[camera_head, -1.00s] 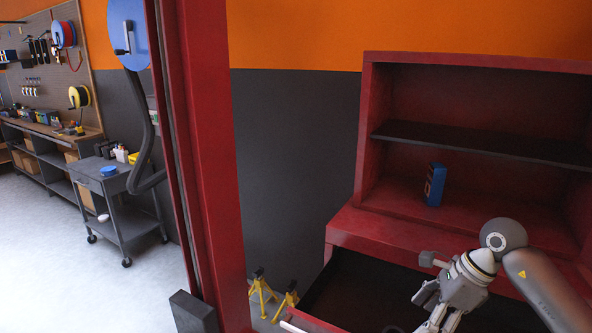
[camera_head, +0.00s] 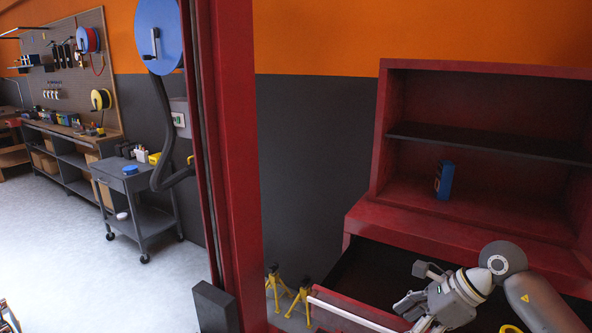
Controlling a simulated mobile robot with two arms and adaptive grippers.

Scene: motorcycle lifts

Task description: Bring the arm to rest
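My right arm comes in from the right, over the open drawer (camera_head: 372,272) of a red cabinet (camera_head: 385,222). My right gripper (camera_head: 413,313) is at the lower right, tilted down and to the left, above the drawer. My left gripper is not in view.
A blue box (camera_head: 444,180) stands on the cabinet below a dark shelf (camera_head: 490,143). A red post (camera_head: 236,170) rises left of the cabinet, with yellow stands (camera_head: 287,291) between them. A grey cart (camera_head: 137,186) and open floor (camera_head: 60,235) lie left.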

